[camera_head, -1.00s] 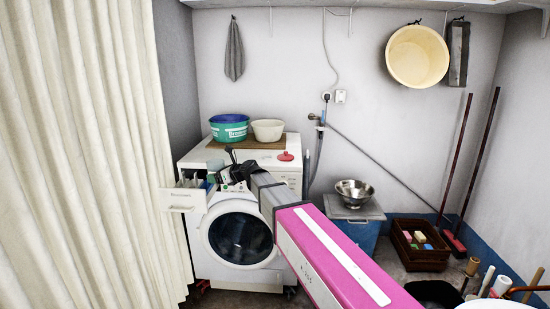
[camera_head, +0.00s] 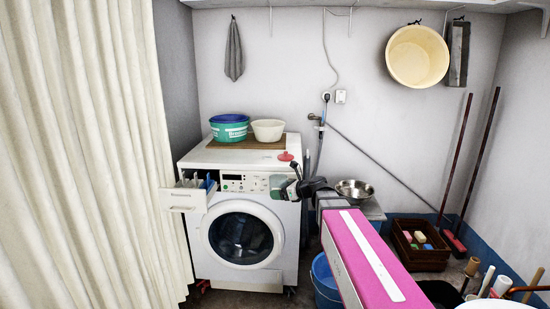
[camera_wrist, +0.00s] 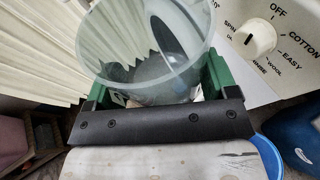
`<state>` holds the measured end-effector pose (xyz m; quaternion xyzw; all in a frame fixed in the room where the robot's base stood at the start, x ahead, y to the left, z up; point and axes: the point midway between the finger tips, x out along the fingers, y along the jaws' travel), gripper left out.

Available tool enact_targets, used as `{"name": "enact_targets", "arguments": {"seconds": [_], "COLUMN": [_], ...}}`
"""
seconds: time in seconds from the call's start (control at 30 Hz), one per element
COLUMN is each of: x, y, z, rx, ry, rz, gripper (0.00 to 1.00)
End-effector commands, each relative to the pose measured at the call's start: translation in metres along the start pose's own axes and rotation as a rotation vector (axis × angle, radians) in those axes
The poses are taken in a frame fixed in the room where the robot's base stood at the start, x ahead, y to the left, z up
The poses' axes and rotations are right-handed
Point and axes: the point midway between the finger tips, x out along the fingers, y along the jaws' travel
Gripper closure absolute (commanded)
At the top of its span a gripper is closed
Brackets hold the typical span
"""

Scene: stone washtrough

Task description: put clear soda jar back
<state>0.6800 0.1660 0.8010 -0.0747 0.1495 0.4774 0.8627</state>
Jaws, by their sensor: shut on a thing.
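The clear soda jar (camera_wrist: 150,75) is a see-through, round, open-topped vessel in the wrist view. My gripper (camera_wrist: 160,88) is shut on it, with green finger pads on both sides of its wall. Its mouth faces up in that picture, and it looks empty. In the head view my gripper (camera_head: 280,187) is in front of the washing machine's upper right front, beside the control panel. The jar is too small there to tell apart from the green fingers.
The white washing machine (camera_head: 212,262) has its detergent drawer (camera_head: 182,200) pulled out at left. A teal tub (camera_head: 229,132), a cream bowl (camera_head: 268,130) and a red object (camera_head: 285,157) stand on top. A blue bucket (camera_head: 325,285) stands to the right.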

Motion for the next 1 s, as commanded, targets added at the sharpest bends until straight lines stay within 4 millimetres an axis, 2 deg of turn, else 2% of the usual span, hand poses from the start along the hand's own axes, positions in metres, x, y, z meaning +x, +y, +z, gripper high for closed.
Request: {"name": "enact_targets", "arguments": {"seconds": [0.03, 0.3, 0.5, 0.7, 1.0], "x": [-0.019, -0.099, -0.146, -0.172, -0.176], "y": [-0.001, -0.008, -0.007, -0.005, -0.006], "z": [-0.009, -0.048, -0.07, -0.081, -0.082], "rx": [0.004, 0.013, 0.017, 0.017, 0.016], "ry": [-0.001, -0.012, -0.023, -0.032, -0.034], "rz": [-0.008, -0.034, -0.05, -0.059, -0.059], "gripper": [0.78, 0.78, 0.78, 0.78, 0.78]}}
